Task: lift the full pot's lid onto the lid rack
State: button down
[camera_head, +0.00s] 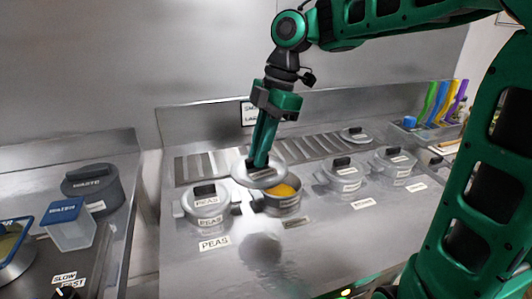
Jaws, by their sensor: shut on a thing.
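My gripper (259,164) is shut on a grey round pot lid (248,180) and holds it above an open pot (282,208). The lid overlaps the pot's back left rim in the picture and looks raised. Yellow food (283,191) shows inside the pot. The lid's handle is mostly hidden by my fingers. The lid rack (228,160), a long slotted metal strip, runs along the back of the counter behind the pots. Another lid (356,137) with a black handle lies at its right end.
A lidded pot labelled PEAS (207,212) stands close on the left. Two lidded pots (342,181) (394,168) stand on the right. The front counter is clear.

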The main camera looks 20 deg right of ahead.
jog(key=shift+s+a+r, duration=0.25)
jog(key=shift+a, duration=0.05)
jog(key=shift+s+a+r, duration=0.15)
jog(key=shift+a+r, duration=0.05)
jog(key=shift+r, duration=2.2)
